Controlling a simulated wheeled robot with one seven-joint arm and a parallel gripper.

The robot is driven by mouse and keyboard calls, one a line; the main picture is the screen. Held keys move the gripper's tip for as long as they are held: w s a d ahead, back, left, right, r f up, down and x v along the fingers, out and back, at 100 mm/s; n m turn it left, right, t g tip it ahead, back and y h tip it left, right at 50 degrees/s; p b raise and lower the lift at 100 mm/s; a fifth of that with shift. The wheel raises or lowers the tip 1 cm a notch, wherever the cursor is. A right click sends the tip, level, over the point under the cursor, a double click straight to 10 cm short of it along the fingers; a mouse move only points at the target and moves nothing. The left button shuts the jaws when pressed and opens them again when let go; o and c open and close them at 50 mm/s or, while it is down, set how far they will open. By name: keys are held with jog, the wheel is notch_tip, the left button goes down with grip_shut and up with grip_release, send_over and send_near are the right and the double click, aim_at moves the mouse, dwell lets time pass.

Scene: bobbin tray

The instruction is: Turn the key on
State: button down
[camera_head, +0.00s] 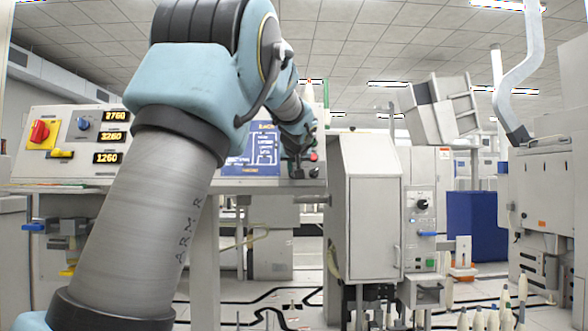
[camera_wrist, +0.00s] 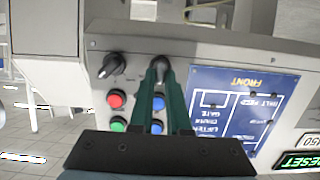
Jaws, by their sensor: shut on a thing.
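My gripper (camera_wrist: 161,74) has its two green fingers close together over the grey control panel (camera_wrist: 218,52) in the wrist view. They are shut on a small dark key-like knob (camera_wrist: 160,61), mostly hidden between the fingertips; its exact shape and turn angle cannot be told. In the head view my gripper (camera_head: 297,170) is at the right end of the panel, small and partly hidden by my arm. A separate black rotary knob (camera_wrist: 112,65) sits just left of the fingers in the wrist view.
A red button (camera_wrist: 116,99), a green button (camera_wrist: 118,124) and blue buttons (camera_wrist: 158,102) lie close to the fingers. A blue diagram plate (camera_wrist: 232,105) is to their right. In the head view a grey cabinet (camera_head: 366,205) stands right of the panel; white bobbins (camera_head: 478,320) stand at lower right.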

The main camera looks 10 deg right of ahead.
jog(key=shift+f+m, duration=0.1)
jog(key=shift+m, duration=0.2)
jog(key=m+b, duration=0.1)
jog(key=m, duration=0.2)
jog(key=m+y+b, duration=0.1)
jog(key=m+b, duration=0.1)
jog(key=m, duration=0.1)
jog(key=m+t+b, duration=0.1)
jog(key=m, duration=0.3)
jog(key=shift+s+d+f+y, duration=0.15)
jog(key=shift+d+y, duration=0.25)
jog(key=shift+b, duration=0.3)
jog(key=c, duration=0.9)
grip_release()
jog(key=b+v, duration=0.2)
jog(key=v, duration=0.8)
jog(key=shift+s, duration=0.45)
